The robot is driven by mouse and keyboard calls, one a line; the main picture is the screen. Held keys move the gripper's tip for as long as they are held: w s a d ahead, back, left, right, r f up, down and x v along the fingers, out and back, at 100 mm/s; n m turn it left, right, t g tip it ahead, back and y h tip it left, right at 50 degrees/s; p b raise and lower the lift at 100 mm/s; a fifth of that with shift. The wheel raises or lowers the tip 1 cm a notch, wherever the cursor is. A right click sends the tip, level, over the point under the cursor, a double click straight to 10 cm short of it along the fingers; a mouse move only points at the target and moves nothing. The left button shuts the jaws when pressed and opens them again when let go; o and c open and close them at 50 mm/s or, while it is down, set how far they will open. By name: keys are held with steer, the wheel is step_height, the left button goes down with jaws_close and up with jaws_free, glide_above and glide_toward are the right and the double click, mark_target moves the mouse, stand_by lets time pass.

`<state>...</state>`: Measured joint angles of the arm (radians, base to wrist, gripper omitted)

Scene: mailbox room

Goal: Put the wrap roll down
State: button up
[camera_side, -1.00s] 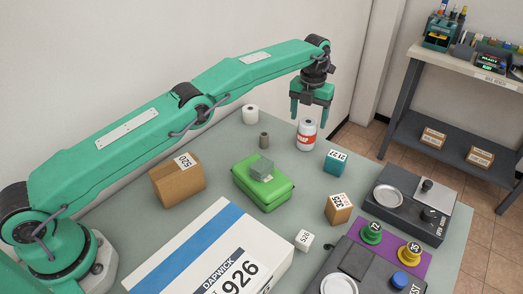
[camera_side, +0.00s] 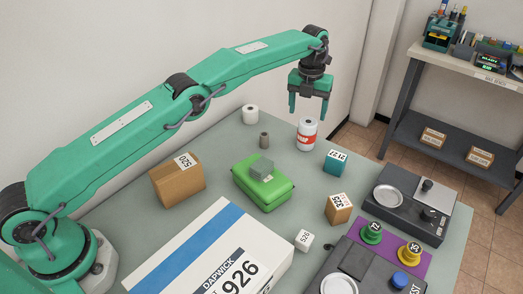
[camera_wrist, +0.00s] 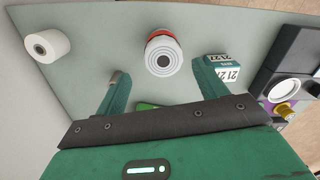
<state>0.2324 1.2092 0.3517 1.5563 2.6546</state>
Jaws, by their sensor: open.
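The wrap roll (camera_side: 307,134), white with a red label band, stands upright on the table near its far edge. In the wrist view its round top (camera_wrist: 163,56) shows beyond my fingertips, centred between them. My gripper (camera_side: 308,108) is open and empty, with its fingers pointing down above the table close to the wrap roll. The fingers also show apart in the wrist view (camera_wrist: 160,75). No contact with the roll is visible.
A white paper roll (camera_side: 250,114) and a small grey cylinder (camera_side: 264,140) stand to the left. A teal box (camera_side: 335,162) stands to the right. A green pack (camera_side: 262,188) bearing a translucent block lies nearer. Scales (camera_side: 405,206) occupy the right side.

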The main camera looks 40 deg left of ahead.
steer(key=s+a+r+n+t, duration=0.1)
steer(key=s+a+r+n, duration=0.1)
steer(key=r+n, duration=0.3)
steer(key=s+a+r+n, duration=0.3)
steer(key=r, duration=0.5)
steer(key=s+a+r+n+t, duration=0.2)
steer(key=s+a+r+n, duration=0.3)
steer(key=s+r+n, duration=0.45)
steer(key=s+a+f+n+t, duration=0.1)
steer(key=s+a+f+n, duration=0.15)
steer(key=s+n, duration=0.9)
steer(key=s+a+f+n, duration=0.1)
steer(key=s+f+n, duration=0.1)
steer(key=s, duration=0.6)
steer(key=s+a+f+n+t, duration=0.1)
steer(key=s+f, duration=0.3)
steer(key=s, duration=0.5)
steer(key=shift+a+f+n, duration=0.3)
steer(key=shift+a+n, duration=0.2)
